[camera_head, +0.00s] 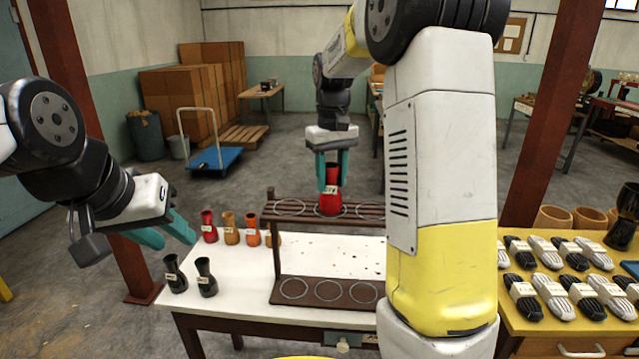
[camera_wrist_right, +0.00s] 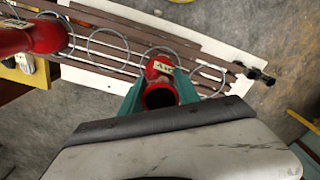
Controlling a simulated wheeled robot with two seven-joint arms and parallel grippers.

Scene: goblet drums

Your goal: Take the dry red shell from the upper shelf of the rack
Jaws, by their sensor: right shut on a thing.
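My right gripper (camera_head: 332,178) is shut around the neck of a red shell (camera_head: 330,206) at the upper shelf (camera_head: 268,213) of the rack. The shell is upright, with a small pale tag, over the second ring from the left; I cannot tell whether it still touches the shelf. The right wrist view shows the shell's open end (camera_wrist_right: 160,95) between my right gripper's teal fingers (camera_wrist_right: 160,98). Another tagged red shell (camera_wrist_right: 42,36) stands at the left there, hidden by my arm in the head view. My left gripper (camera_head: 172,240) is open and empty, left of the table.
Red (camera_head: 209,226), amber (camera_head: 230,228) and orange (camera_head: 252,231) shells stand left of the rack on the white table (camera_head: 235,275). Two dark shells (camera_head: 206,278) stand in front. The lower shelf's visible rings (camera_head: 328,291) are empty. A yellow table (camera_head: 560,325) holds dark-and-white items at right.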

